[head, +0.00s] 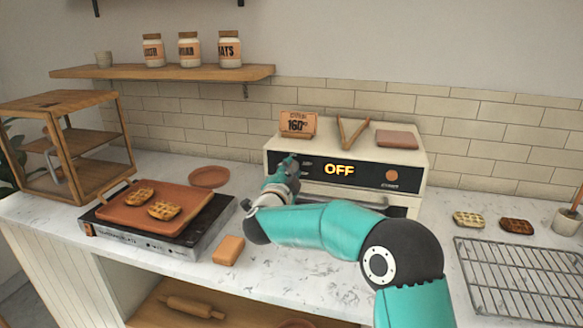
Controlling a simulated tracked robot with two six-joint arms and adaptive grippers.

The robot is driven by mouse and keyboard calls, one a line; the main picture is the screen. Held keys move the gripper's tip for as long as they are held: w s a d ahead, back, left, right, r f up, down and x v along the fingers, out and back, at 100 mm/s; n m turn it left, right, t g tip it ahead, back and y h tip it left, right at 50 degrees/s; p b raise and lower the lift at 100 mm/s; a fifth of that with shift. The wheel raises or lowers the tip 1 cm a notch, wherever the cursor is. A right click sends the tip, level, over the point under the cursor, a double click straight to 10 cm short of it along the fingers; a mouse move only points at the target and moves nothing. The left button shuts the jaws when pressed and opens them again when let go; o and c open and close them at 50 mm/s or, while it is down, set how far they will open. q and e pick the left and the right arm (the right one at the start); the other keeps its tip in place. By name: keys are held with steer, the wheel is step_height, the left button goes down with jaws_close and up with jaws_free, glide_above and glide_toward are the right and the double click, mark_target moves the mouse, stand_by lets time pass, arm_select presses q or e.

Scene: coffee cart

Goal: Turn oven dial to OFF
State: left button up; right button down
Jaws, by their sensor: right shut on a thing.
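The cream oven (415,160) stands on the counter against the tiled wall. Its black front panel shows "OFF" in lit yellow letters on the display (339,170). My right gripper (287,164) is at the left end of the panel, shut on the oven dial, which its fingers and wrist hide. The dial's pointer cannot be seen. A round orange knob or button (391,175) shows at the panel's right end, with nothing touching it. My left gripper is not in view.
On the oven top are a "160" sign (298,124), wooden tongs (352,134) and a brown block (397,139). A griddle (158,212) with waffles sits left, an orange block (229,250) in front. A wire rack (520,280) lies right, two waffles behind it.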

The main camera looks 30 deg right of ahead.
steer(key=shift+w+a+f+n, duration=0.15)
steer(key=shift+a+f+n, duration=0.05)
steer(key=shift+f+n, duration=0.2)
steer(key=c, duration=0.8)
jaws_free()
steer(key=shift+w+r, duration=0.1)
steer(key=shift+d+r, duration=0.1)
steer(key=v, duration=1.2)
